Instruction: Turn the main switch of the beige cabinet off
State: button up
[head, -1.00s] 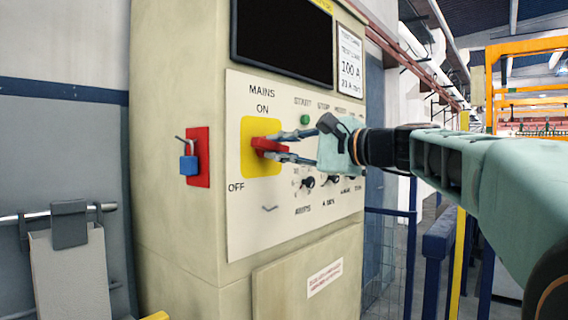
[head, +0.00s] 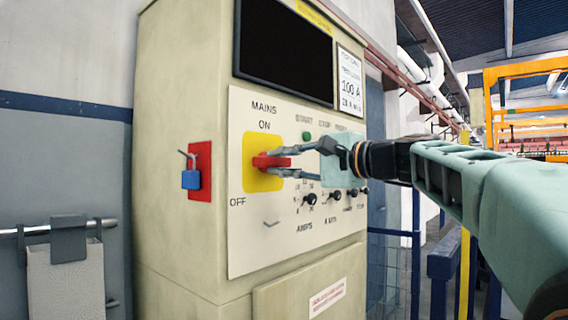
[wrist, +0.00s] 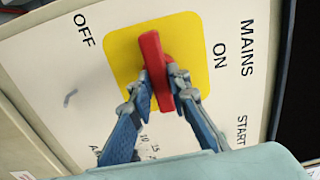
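The beige cabinet (head: 185,250) stands at centre in the head view. Its main switch is a red handle (head: 268,161) on a yellow plate (head: 263,185), with ON printed above and OFF at lower left. The handle also shows in the wrist view (wrist: 157,72), on the yellow plate (wrist: 195,50). It looks roughly horizontal in the head view; I cannot tell which mark it points to. My gripper (head: 283,162) reaches in from the right. Its fingers (wrist: 160,88) lie on both sides of the handle and appear to touch it. The handle's near part is partly covered.
A red plate with a blue padlock (head: 191,179) sits on the cabinet's left side. Several black knobs (head: 310,198) and a green button (head: 306,136) are close to my gripper. A dark screen (head: 285,50) is above. Blue railings (head: 440,265) stand at right.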

jog(key=o, duration=0.4)
